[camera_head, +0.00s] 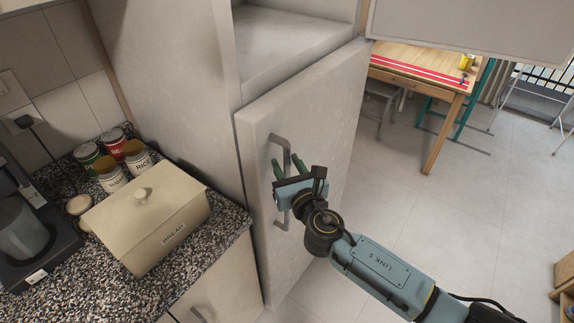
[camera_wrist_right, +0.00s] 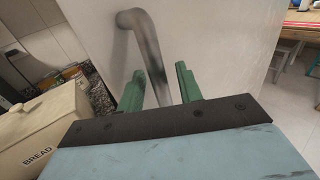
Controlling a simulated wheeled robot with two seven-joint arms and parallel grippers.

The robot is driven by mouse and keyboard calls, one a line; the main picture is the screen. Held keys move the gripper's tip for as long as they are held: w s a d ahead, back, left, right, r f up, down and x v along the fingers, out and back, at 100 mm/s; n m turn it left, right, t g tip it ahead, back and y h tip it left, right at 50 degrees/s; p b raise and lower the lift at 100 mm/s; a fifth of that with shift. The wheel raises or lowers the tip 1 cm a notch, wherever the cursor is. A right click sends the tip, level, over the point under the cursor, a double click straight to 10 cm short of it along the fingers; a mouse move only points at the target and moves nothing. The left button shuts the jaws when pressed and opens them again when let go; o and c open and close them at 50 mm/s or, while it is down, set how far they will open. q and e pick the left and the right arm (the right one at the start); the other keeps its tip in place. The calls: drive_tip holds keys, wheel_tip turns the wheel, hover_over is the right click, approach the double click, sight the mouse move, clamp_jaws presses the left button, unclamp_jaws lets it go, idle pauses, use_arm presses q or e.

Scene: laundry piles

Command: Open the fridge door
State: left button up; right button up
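The fridge door (camera_head: 325,115) is a pale grey upright panel in the middle of the head view. In the right wrist view the handle bar runs down between the two fingers (camera_wrist_right: 160,78); contact cannot be told. My left gripper is not in view.
A speckled counter (camera_head: 221,236) stands left of the fridge, with a cream bread box (camera_head: 150,215), several tins and a coffee machine (camera_head: 25,230). An open panel (camera_head: 475,25) hangs at upper right. A wooden table (camera_head: 420,65) stands behind. The floor right of the door is clear.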

drive_tip(key=shift+w, duration=0.15)
drive_tip(key=shift+c, duration=0.3)
clamp_jaws()
